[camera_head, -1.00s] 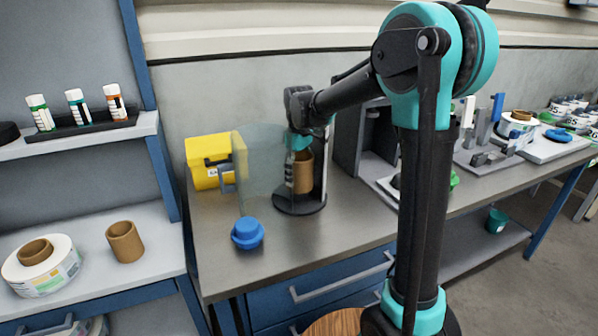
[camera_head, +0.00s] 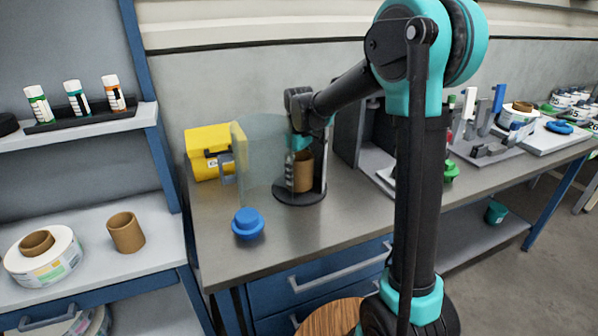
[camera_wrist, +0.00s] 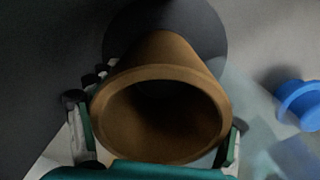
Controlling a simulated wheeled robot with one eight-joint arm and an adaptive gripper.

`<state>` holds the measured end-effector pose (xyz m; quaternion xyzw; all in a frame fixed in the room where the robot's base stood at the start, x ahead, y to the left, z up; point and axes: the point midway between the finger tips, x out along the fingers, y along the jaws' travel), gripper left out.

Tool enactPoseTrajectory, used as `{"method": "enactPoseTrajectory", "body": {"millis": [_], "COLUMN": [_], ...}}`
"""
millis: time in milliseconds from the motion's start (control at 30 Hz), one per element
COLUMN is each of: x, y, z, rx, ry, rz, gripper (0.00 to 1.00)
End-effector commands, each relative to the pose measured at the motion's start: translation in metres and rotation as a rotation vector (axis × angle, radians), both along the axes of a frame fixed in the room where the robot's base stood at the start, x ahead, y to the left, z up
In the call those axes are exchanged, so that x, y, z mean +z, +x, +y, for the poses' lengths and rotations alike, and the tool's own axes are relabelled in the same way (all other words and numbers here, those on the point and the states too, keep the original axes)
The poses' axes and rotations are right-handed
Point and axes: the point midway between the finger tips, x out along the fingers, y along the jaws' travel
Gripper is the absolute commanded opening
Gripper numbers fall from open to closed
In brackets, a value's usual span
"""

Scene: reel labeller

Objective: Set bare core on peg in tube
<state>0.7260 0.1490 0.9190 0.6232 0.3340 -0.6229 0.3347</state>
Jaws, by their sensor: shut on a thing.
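A brown cardboard bare core (camera_head: 304,172) stands upright in my gripper, over the round black base (camera_head: 289,198) of the tube stand on the bench. In the wrist view I look down into the open end of the core (camera_wrist: 160,75), with the dark round base (camera_wrist: 205,35) beyond it. My gripper (camera_wrist: 158,140) is shut on the core, one finger on each side of its near end. A clear curved panel (camera_head: 257,160) stands open to the left of the core. The peg is hidden, and I cannot tell whether the core's lower end touches the base.
A blue flanged plug (camera_head: 247,223) lies on the bench in front of the stand. A yellow box (camera_head: 207,152) is behind the panel. A second bare core (camera_head: 126,232) and a label reel (camera_head: 43,268) sit on the left shelf.

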Motion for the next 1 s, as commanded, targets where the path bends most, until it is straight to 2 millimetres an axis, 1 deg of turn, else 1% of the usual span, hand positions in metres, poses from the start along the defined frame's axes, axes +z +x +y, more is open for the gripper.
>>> {"method": "enactPoseTrajectory", "body": {"millis": [167, 200, 333, 367, 667, 767, 867, 1000], "x": [0.0, 0.0, 0.0, 0.0, 0.0, 0.004, 0.014, 0.04], "y": [0.0, 0.0, 0.0, 0.0, 0.0, 0.0, 0.0, 0.0], "z": [0.0, 0.0, 0.0, 0.0, 0.0, 0.0, 0.0, 0.0], "rx": [0.0, 0.0, 0.0, 0.0, 0.0, 0.0, 0.0, 0.0], "ry": [0.0, 0.0, 0.0, 0.0, 0.0, 0.0, 0.0, 0.0], "rz": [0.0, 0.0, 0.0, 0.0, 0.0, 0.0, 0.0, 0.0], "gripper": [0.31, 0.82, 0.98, 1.0, 1.0, 1.0, 1.0, 1.0]}}
